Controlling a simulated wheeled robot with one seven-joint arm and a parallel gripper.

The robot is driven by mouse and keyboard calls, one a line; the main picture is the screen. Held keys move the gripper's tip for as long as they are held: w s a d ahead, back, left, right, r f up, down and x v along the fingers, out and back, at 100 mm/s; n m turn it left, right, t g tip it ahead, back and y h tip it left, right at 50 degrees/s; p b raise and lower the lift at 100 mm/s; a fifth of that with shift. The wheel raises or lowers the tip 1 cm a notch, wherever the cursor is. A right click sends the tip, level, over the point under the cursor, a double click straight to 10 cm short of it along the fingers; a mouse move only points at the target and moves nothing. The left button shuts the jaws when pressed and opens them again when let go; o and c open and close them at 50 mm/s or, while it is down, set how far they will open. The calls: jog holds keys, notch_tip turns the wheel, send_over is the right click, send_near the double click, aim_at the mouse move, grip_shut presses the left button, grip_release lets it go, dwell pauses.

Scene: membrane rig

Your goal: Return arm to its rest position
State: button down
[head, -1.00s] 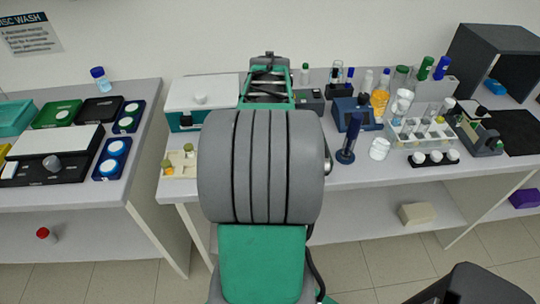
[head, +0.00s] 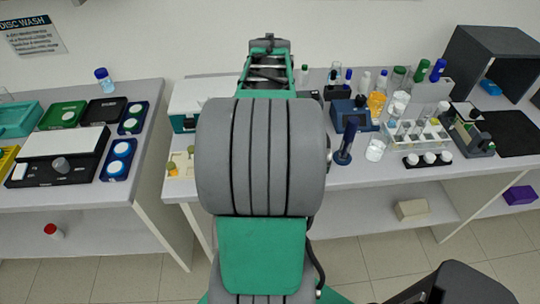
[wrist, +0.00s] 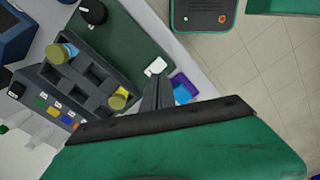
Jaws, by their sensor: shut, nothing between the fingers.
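My arm, grey and green, stands in the middle of the head view. Its forearm points away toward the wall, and my gripper is hidden behind it there. In the wrist view my gripper (wrist: 160,90) shows as short dark fingers held together above the wide green and black wrist body, with nothing between them. A dark grey rack (wrist: 75,85) lies to the left of the fingers. It holds a yellow-capped vial (wrist: 118,99) and a blue-and-yellow vial (wrist: 62,52). No contact with the fingers is visible.
The right bench (head: 350,178) carries a blue stand (head: 346,142), a white tube rack (head: 415,135) and a dark open box (head: 490,65). A white-lidded box (head: 185,105) sits beside my forearm. The left bench (head: 75,195) holds several trays. Tiled floor lies in front.

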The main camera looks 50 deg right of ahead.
jog(key=m, duration=0.4)
jog(key=shift+w+d, duration=0.25)
jog(key=shift+d, duration=0.15)
jog(key=s+a+f+m, duration=0.2)
jog(key=a+f+m, duration=0.2)
jog(key=a+m, duration=0.35)
jog(key=w+a+r+n+t, duration=0.1)
jog(key=w+a+r+n, duration=0.1)
jog(key=a, duration=0.6)
jog(key=w+a+r+n+t, duration=0.1)
jog(key=w+a+r+n, duration=0.2)
jog(key=a, duration=0.5)
jog(key=w+a+r+n+t, duration=0.2)
jog(key=w+a+n, duration=0.2)
jog(key=a, duration=0.5)
jog(key=shift+r, duration=0.3)
